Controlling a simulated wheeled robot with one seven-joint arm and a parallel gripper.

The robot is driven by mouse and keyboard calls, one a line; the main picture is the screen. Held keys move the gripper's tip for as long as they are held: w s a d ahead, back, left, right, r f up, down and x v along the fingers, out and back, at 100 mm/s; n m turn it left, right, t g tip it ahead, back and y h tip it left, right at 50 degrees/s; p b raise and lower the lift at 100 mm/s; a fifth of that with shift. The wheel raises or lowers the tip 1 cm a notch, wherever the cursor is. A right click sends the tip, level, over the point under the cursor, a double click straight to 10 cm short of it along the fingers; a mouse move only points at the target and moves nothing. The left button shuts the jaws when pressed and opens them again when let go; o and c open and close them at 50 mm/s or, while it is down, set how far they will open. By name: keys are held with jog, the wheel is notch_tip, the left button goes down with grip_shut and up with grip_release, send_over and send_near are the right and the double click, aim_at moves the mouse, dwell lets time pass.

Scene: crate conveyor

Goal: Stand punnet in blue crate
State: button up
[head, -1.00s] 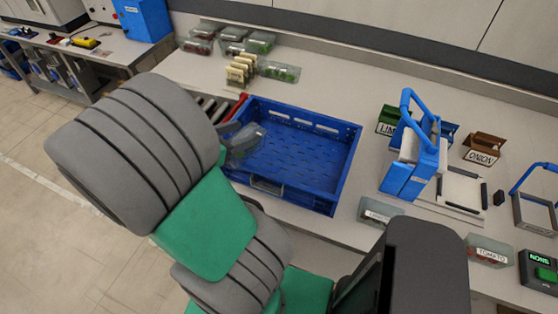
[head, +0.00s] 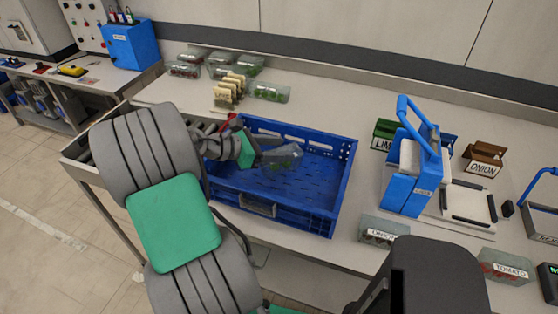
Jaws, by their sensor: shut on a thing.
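The blue crate (head: 343,182) sits on the counter in the middle of the head view, and its visible floor looks bare. My gripper (head: 268,157) is over the left and middle part of the crate, pointing right. It is shut on a clear grey punnet (head: 286,157), seen against the crate's interior. The punnet looks tilted; its contents are too small to tell. I cannot tell how high it is above the crate floor, or whether it touches it. My arm hides the crate's left end.
Several filled punnets (head: 270,92) stand behind the crate beside cream labelled packs (head: 228,92). Labelled punnets lie at the counter's front edge, one reading TOMATO (head: 506,268).

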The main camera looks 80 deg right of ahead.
jog(key=shift+d+f, duration=0.3)
jog(key=shift+f, duration=0.1)
jog(key=shift+d+f, duration=0.15)
jog(key=shift+f, duration=1.5)
jog(key=o, duration=1.3)
jog(key=shift+f, duration=0.15)
jog(key=shift+o, duration=0.2)
jog(key=p+v, duration=0.3)
jog(key=v, duration=0.9)
jog(key=shift+p, duration=0.4)
